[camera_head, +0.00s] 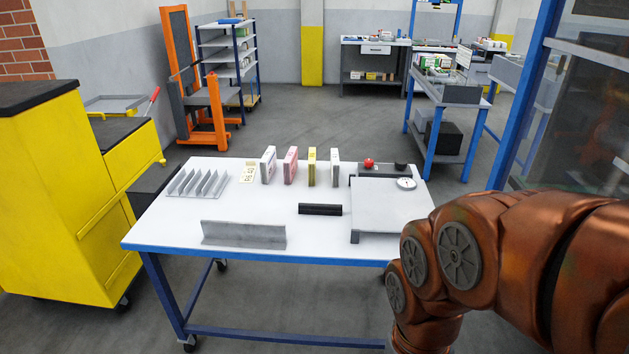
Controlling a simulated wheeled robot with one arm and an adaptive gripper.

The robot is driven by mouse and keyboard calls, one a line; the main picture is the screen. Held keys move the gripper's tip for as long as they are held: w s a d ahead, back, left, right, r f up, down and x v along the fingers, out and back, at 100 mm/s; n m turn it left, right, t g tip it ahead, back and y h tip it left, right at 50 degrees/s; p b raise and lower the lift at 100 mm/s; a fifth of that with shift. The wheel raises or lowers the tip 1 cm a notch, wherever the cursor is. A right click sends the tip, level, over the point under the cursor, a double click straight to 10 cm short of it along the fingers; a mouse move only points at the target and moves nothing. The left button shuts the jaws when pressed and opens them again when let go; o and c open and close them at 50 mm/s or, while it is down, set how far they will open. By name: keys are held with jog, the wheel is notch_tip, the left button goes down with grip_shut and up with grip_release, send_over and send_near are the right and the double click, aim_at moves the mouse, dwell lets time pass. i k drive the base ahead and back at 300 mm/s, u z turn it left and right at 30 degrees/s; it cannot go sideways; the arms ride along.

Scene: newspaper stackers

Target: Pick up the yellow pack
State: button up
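The yellow pack (311,167) stands upright on the white-topped table (165,224), in a row of packs near its far edge. A pink pack (290,165) stands to its left, and a white pack (268,165) stands further left. A grey-white pack (335,167) stands to its right. The packs stand apart from one another. My copper-coloured arm fills the lower right and reaches over the table's right front corner. My gripper is not in view.
A slotted grey rack (198,184) and a pale yellow card (248,173) lie left of the packs. A black bar (320,209), an angled metal plate (243,235) and a scale-like box (385,206) with a dial are nearer. A yellow cabinet (50,200) stands left.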

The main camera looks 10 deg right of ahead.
aim_at(312, 155)
jog(key=u, duration=0.6)
jog(key=i, duration=0.35)
jog(key=u, duration=1)
jog(key=i, duration=1.65)
jog(key=z, duration=1.05)
jog(key=i, duration=0.4)
jog(key=z, duration=0.45)
